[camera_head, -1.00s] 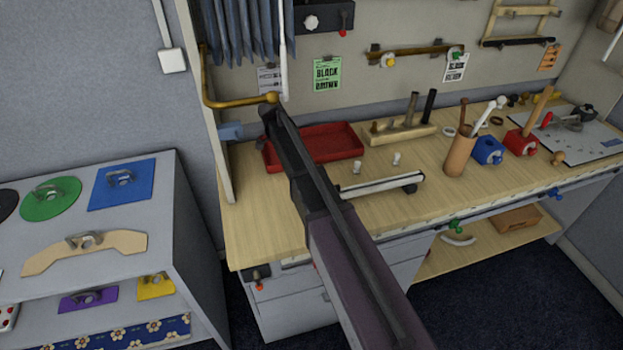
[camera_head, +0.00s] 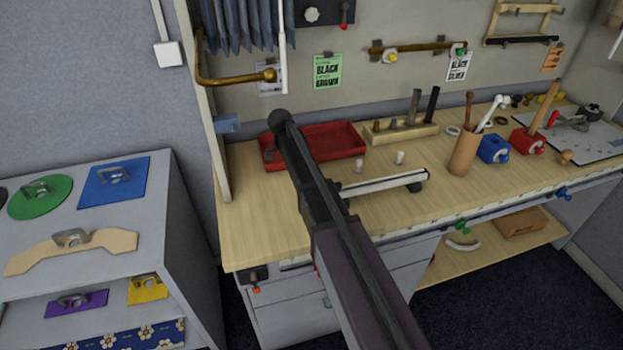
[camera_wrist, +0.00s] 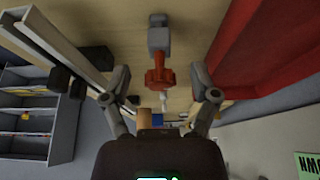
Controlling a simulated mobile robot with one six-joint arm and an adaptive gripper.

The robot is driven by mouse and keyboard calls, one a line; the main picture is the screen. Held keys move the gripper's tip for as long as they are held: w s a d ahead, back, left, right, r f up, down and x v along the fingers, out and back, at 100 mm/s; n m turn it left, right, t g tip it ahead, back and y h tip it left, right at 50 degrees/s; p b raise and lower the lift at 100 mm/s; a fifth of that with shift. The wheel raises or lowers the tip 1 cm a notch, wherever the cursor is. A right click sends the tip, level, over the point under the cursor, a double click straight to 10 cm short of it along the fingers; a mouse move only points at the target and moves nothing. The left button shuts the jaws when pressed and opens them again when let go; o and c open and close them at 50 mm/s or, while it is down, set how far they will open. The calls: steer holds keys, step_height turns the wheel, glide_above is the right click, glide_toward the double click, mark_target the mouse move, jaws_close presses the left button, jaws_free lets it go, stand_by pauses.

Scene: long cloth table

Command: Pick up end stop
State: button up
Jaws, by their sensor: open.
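In the wrist view, a small grey piece with a red knob (camera_wrist: 160,77) is on the wooden bench top; it may be the end stop, though I cannot be sure. My gripper (camera_wrist: 161,97) is open, with one finger on each side of the line to the red knob and nothing held between them. I cannot tell how far the fingertips are from the piece. In the head view my arm hides the gripper and this piece.
A pale rail (camera_head: 385,185) lies on the bench, close to my arm in the picture. A red tray (camera_head: 333,139) is behind it, and two small pale pegs (camera_head: 398,158) stand between them. A wooden holder (camera_head: 402,132) and cup (camera_head: 465,153) are further right.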

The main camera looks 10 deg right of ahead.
steer(key=shift+f, duration=0.15)
stand_by(0.3)
steer(key=shift+b+x, duration=2.4)
steer(key=shift+x, duration=0.15)
steer(key=shift+d, duration=0.15)
jaws_close()
